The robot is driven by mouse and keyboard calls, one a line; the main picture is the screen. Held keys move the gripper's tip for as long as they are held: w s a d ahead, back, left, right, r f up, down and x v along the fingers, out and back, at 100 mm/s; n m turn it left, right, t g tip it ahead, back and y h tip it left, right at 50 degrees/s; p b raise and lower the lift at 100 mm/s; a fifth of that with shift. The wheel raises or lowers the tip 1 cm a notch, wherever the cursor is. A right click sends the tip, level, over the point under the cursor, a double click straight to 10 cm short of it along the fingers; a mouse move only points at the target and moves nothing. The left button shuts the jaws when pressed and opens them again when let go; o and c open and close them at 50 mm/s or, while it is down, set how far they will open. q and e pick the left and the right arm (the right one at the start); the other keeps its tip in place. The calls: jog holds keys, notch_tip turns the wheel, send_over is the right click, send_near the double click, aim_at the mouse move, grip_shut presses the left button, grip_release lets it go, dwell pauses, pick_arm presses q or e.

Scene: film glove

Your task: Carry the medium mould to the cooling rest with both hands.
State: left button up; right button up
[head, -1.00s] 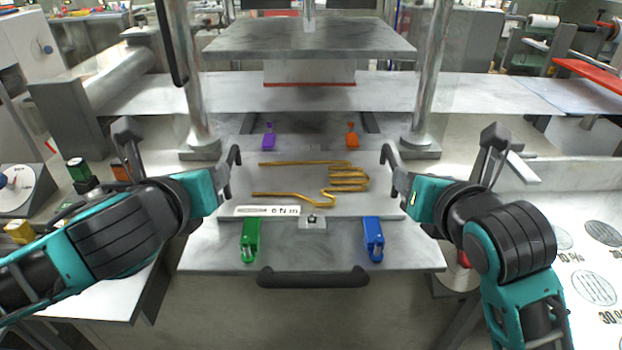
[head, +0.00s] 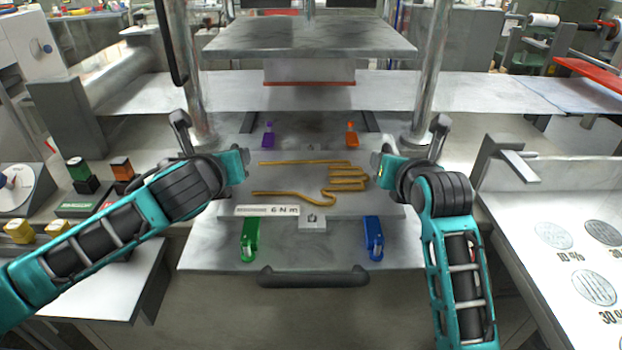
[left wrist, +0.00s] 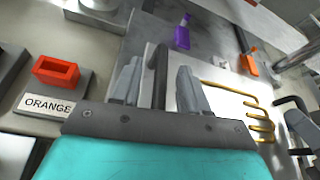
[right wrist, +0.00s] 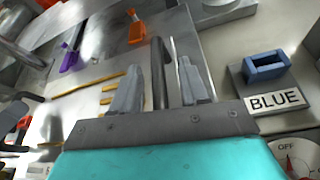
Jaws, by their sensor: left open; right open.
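The mould is a flat grey plate (head: 290,182) with a gold glove-shaped outline (head: 347,178) on it, lying level on the press bed. It has a dark upright handle at each side. My left gripper (head: 243,165) is at the left handle; in the left wrist view this handle (left wrist: 160,75) stands between the open fingers. My right gripper (head: 379,165) is at the right handle; in the right wrist view this handle (right wrist: 160,72) stands between the open fingers. Neither gripper is closed on its handle. I cannot identify the cooling rest.
Green (head: 250,238) and blue (head: 373,238) clamps sit at the bed's front, purple (head: 268,135) and orange (head: 351,134) ones behind. Press columns rise behind both grippers, with the upper platen (head: 310,38) overhead.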

pick_arm(q)
jog(key=shift+c, duration=0.2)
pick_arm(e)
jog(key=shift+c, duration=0.2)
pick_arm(q)
grip_shut()
pick_arm(e)
grip_shut()
dwell(0.7)
pick_arm(q)
jog(key=shift+r, duration=0.25)
pick_arm(e)
jog(key=shift+r, duration=0.25)
